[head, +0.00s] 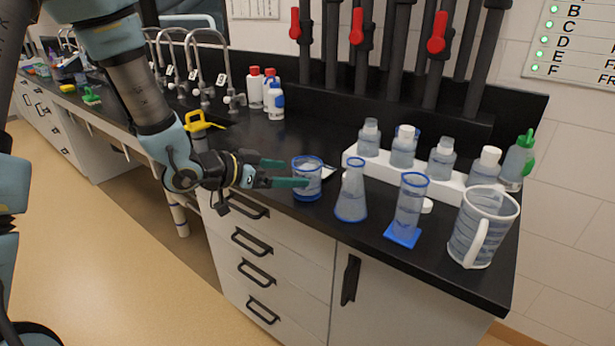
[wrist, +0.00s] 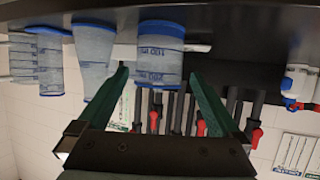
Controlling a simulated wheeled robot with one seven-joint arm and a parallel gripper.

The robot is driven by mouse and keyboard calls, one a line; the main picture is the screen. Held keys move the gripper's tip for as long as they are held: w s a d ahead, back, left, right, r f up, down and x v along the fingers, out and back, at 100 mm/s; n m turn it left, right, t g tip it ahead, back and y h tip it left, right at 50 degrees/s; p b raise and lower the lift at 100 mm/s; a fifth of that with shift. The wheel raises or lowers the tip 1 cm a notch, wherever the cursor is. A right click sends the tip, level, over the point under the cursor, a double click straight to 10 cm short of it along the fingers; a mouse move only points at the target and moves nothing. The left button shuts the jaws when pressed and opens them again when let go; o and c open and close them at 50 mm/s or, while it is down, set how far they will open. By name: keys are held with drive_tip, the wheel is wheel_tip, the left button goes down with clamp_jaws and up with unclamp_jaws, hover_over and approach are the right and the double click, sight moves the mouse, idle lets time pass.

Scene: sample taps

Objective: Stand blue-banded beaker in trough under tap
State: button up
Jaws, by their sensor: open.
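The blue-banded beaker (head: 308,190), clear with a blue rim, stands on the black bench near its front edge. My gripper (head: 297,172) is open at the beaker's left side, one green finger partly in front of it. In the wrist view, which is upside down, the beaker (wrist: 160,50) shows between and beyond the open fingers (wrist: 157,75). I cannot tell whether a finger touches it. Several curved grey taps (head: 193,62) stand along the back of the bench to the left. The trough is not clearly visible; my arm covers part of that area.
Right of the beaker stand a conical flask (head: 351,195), a cylinder on a blue base (head: 409,208) and a jug (head: 482,230). A white rack (head: 448,186) holds bottles behind them. White bottles (head: 275,103) and a yellow item (head: 200,122) are left. Bench between is partly clear.

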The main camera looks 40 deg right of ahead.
sight(294, 173)
drive_tip(key=x, duration=0.3)
drive_tip(key=shift+d+p, duration=0.15)
drive_tip(key=shift+p, duration=0.15)
drive_tip(key=p+x, duration=0.2)
drive_tip(key=x, duration=0.2)
drive_tip(key=shift+s+d, duration=0.15)
drive_tip(key=shift+d, duration=0.1)
drive_tip(key=shift+d+f+p, duration=0.3)
drive_tip(key=shift+d, duration=0.05)
drive_tip(key=c, duration=1.3)
